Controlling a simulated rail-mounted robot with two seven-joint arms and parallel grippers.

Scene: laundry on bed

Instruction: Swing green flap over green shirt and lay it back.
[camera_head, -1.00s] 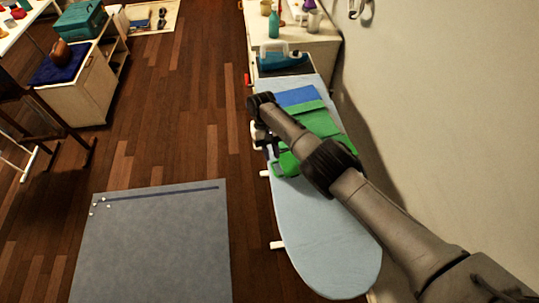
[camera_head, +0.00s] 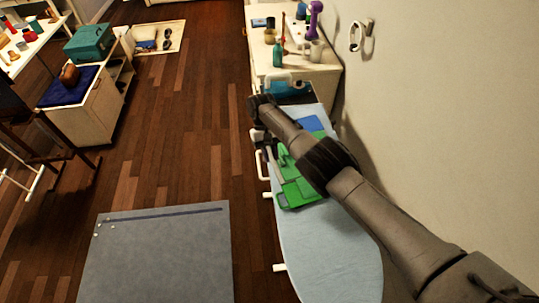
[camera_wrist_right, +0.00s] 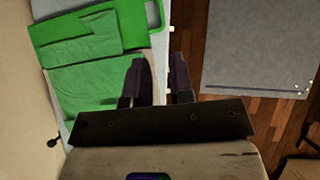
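The green shirt (camera_wrist_right: 85,70) lies on the light blue ironing board (camera_head: 325,255), at the left of the right wrist view. A folded green layer crosses its upper part. A brighter green flap (camera_wrist_right: 158,40) with a rounded slot shows along its edge there. In the head view the green pieces (camera_head: 300,192) lie mid-board, partly hidden by my right arm. My right gripper (camera_wrist_right: 160,78) has its fingers apart and nothing visible between them, beside the shirt at the board's left edge. My left gripper is not in view.
A blue piece (camera_head: 308,123) lies beyond the green ones. A white cabinet (camera_head: 290,65) with bottles and mugs stands at the board's far end. The wall (camera_head: 440,90) closes the right side. A grey mat (camera_head: 155,260) lies on the floor at left.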

